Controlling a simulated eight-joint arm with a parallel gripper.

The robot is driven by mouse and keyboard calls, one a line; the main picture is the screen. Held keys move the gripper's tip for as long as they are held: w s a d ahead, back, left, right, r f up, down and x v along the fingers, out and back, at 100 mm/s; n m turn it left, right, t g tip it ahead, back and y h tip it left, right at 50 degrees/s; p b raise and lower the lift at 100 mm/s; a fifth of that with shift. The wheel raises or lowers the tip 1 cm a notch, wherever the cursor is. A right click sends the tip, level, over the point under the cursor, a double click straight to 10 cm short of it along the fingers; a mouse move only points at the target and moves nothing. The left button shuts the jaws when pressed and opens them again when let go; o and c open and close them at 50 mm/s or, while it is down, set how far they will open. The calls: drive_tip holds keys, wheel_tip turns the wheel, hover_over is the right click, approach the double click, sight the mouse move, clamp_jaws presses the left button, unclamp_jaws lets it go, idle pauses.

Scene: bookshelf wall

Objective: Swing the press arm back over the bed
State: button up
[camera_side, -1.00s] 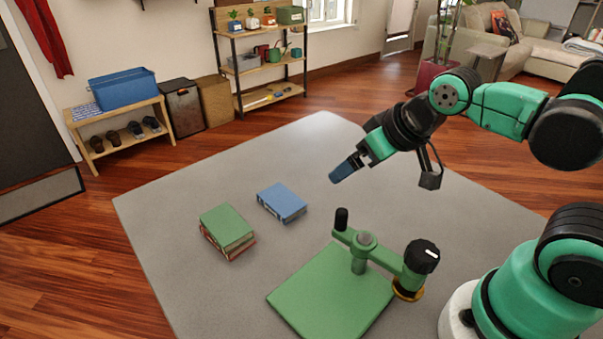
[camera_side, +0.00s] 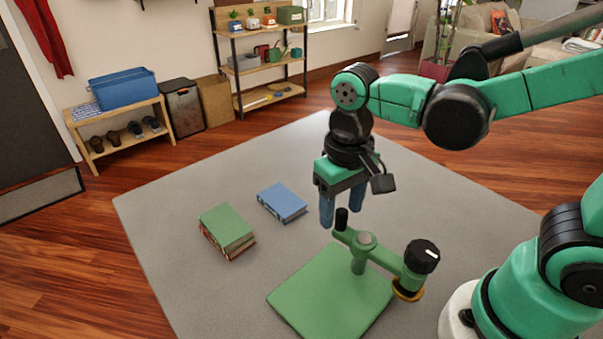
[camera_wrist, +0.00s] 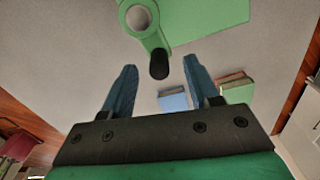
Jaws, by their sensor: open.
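The green press has a flat bed (camera_side: 330,298) lying on the grey table. Its press arm (camera_side: 388,258) sits on a post at the bed's far right edge. The arm's head, with a black knob (camera_side: 422,256) and a gold ring (camera_side: 408,292), is out beyond the bed's right side. A black handle (camera_side: 341,218) stands upright at the arm's other end. My gripper (camera_side: 341,212) points down, open, with blue fingers around or just above the handle. In the wrist view, the handle (camera_wrist: 159,64) appears between and slightly beyond the fingertips, without visible contact.
A stack of books with a green top (camera_side: 227,228) and a blue book (camera_side: 282,201) lie on the table, left of the press. The table (camera_side: 190,190) is clear around them. Shelves and a bench stand well behind.

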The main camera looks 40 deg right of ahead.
drive_tip(key=shift+f, duration=0.7)
clamp_jaws()
idle(1.1)
